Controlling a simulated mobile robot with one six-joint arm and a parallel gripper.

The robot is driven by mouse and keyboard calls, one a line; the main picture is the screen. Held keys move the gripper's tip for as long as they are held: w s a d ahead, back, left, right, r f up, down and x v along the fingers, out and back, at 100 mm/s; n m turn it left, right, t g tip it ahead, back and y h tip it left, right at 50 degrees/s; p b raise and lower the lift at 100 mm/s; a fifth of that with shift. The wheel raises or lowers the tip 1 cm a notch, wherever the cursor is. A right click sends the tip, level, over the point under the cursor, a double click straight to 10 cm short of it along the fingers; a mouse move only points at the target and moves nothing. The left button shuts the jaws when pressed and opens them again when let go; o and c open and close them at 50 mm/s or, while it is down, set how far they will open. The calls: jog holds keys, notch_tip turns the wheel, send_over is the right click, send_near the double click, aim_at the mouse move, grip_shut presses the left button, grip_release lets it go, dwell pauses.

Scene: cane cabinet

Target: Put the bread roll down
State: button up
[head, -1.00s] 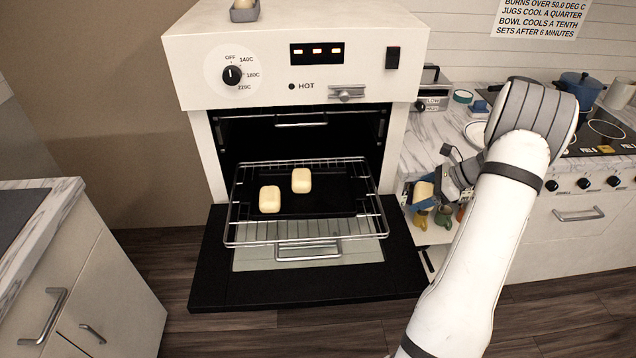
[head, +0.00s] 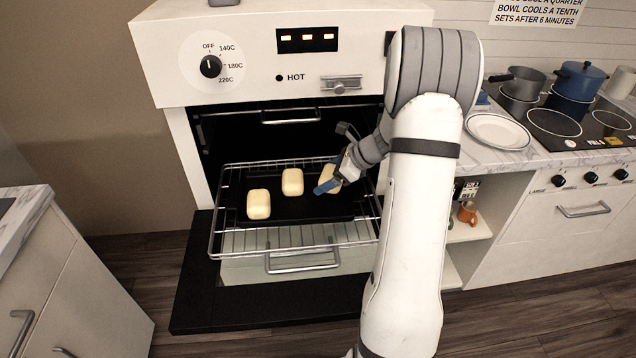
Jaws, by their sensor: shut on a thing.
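My gripper (head: 327,183) is over the right part of the black baking tray (head: 312,207), shut on a pale bread roll (head: 328,172). The gripper and wrist hide part of this roll. I cannot tell whether the roll touches the tray. Two more pale rolls lie on the tray, one in the middle (head: 292,182) and one at the left (head: 258,204). The tray sits on a wire rack (head: 230,243) pulled out of the open oven.
The white oven (head: 250,88) has its dial pointing to OFF, a HOT label and lit indicators. Its black door (head: 200,290) hangs open below the rack. A counter with a white plate (head: 497,131), pots (head: 580,78) and a hob stands at the right.

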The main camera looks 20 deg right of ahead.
jog(key=shift+w+a, duration=0.1)
jog(key=shift+a, duration=0.15)
jog(key=shift+f, duration=0.25)
notch_tip(320, 180, down, 3)
jog(key=b, duration=0.3)
jog(key=shift+a, duration=0.1)
jog(key=shift+f, duration=0.2)
jog(key=o, duration=1)
jog(key=shift+r, duration=0.15)
